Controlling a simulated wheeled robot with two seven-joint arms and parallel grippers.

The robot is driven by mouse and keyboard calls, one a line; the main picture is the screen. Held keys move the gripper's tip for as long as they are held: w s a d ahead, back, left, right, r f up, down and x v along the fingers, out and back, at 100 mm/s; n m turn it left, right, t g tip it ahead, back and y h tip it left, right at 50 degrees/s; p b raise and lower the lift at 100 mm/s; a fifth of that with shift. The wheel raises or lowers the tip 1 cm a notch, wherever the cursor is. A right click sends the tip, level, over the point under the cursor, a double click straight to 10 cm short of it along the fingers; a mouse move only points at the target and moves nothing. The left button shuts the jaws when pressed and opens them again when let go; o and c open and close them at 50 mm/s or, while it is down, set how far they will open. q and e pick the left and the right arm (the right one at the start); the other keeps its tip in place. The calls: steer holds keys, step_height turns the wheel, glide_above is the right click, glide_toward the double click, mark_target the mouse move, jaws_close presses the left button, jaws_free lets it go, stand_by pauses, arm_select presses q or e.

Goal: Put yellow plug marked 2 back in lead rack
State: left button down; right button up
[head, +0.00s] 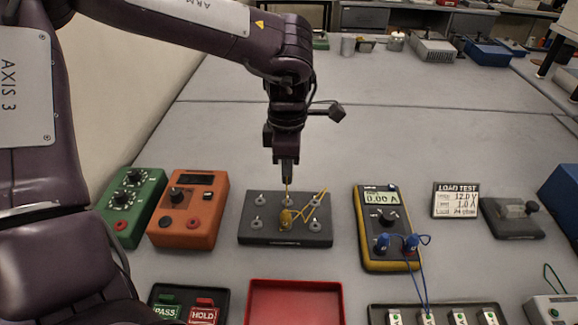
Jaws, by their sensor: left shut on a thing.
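My left gripper (287,178) points straight down over the dark grey rack with metal posts (258,238). It is shut on a thin yellow piece just under its fingertips. A yellow plug body (286,218) shows below the fingertips, in front of the rack's middle. I cannot read its mark clearly, nor tell whether it touches the rack. A yellow lead (309,208) runs from it to the rack's right side and loops up there. The fingertips hide part of the yellow piece. My right gripper is out of view.
An orange box (188,233) and a green box (130,222) stand left of the rack. A yellow multimeter (388,247) with blue plugs stands right, beside a load test sign (455,201). A red tray (295,284) lies in front.

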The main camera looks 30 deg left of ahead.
arm_select(q)
steer(key=shift+s, duration=0.1)
steer(key=shift+f, duration=0.1)
steer(key=shift+f+b, duration=2.1)
steer(key=shift+f, duration=0.7)
stand_by(0.3)
steer(key=shift+f+b, duration=0.25)
steer(key=shift+b, duration=0.2)
steer(key=c, duration=1.2)
jaws_free()
